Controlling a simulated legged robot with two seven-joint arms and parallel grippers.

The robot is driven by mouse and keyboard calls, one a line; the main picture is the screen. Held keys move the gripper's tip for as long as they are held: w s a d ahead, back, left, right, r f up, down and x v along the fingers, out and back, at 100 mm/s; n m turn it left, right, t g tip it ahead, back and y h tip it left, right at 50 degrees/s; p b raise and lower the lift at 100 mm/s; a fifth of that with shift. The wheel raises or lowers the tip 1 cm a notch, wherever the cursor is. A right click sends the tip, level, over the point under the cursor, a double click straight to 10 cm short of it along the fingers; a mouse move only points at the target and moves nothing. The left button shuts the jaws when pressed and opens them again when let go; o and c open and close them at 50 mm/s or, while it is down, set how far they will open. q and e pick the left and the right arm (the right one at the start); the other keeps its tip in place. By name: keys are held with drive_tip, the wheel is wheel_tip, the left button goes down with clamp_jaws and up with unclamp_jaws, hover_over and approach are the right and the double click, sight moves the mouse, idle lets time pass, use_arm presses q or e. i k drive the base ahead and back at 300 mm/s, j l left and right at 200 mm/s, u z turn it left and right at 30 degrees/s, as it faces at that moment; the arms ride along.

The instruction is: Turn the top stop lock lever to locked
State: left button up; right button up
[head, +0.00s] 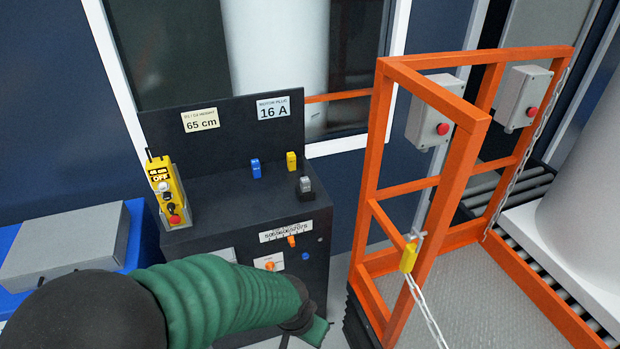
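The dark control cabinet (190,262) stands in the middle of the head view. Its front carries a small orange lever or knob (291,240) beside a white scale label (286,231), and a lower orange knob (270,265) on a white plate. I cannot tell which one is the top stop lock lever, nor read its position. My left arm, in a green sleeve, comes in from the lower left across the cabinet's lower front. My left gripper (312,329) is at its end, below the orange knobs, partly hidden; its fingers cannot be made out. My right gripper is not in view.
A yellow pendant (167,195) stands at the cabinet's left. Blue (255,169), yellow (291,161) and grey (305,185) plugs sit on top. An orange railed platform (378,210) with a chain (427,315) is at right. A grey case (68,242) lies at left.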

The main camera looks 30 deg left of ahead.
sight(270, 265)
drive_tip(key=u, duration=1.5)
